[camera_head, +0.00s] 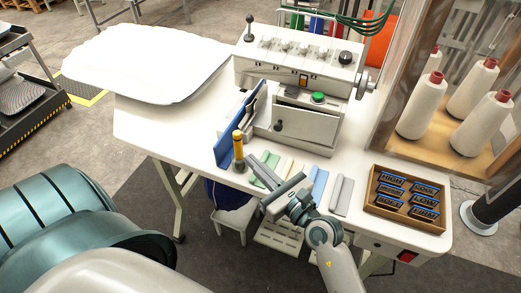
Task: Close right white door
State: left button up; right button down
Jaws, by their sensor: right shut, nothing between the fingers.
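The white machine (290,62) stands on the white table, with a row of knobs and a green button on its front. A white panel (308,126) on its lower right front looks like the right white door; I cannot tell for certain whether it stands ajar. A blue panel (228,132) stands out at an angle on the machine's left side. My right gripper (263,165) is shut and empty, in front of the machine above the table's front part, beside a yellow-topped post. It appears apart from the white panel. My left gripper is not in view.
A white pillow (150,68) lies on the table's left part. Several coloured strips (318,186) lie along the front edge. A wooden tray (372,205) of labelled blocks sits at the right. Thread cones (422,105) stand in a wooden-framed case behind it.

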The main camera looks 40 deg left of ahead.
jog(key=shift+s+d, duration=0.2)
jog(key=shift+s, duration=0.5)
